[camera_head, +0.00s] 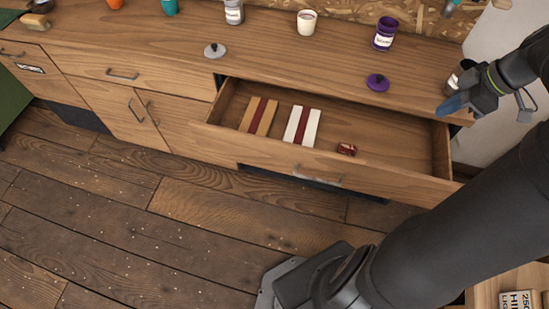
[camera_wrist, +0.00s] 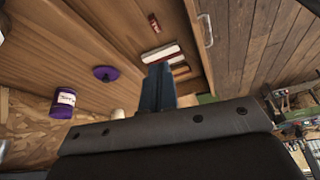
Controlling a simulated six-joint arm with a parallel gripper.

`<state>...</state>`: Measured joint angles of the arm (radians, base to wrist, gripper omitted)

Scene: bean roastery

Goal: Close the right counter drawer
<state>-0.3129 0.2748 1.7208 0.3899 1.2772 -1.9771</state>
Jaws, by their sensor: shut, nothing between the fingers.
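The right counter drawer (camera_head: 390,176) stands pulled out in the head view, with its front panel and metal handle (camera_head: 318,180) well forward of the counter. Inside lie a tan and red box (camera_head: 258,116), a white and red box (camera_head: 302,126) and a small dark red item (camera_head: 347,149). My gripper (camera_head: 450,106) is shut and empty, above the right end of the counter, apart from the drawer front. In the wrist view the blue fingers (camera_wrist: 158,85) are together, and the drawer handle (camera_wrist: 205,30) shows beyond them.
On the counter (camera_head: 270,50) stand a purple jar (camera_head: 385,34), a white cup (camera_head: 307,22) and a labelled jar (camera_head: 234,12). A purple lid (camera_head: 377,83) and a grey lid (camera_head: 214,51) lie near its front edge. The wooden floor (camera_head: 120,220) before the drawer is clear at left.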

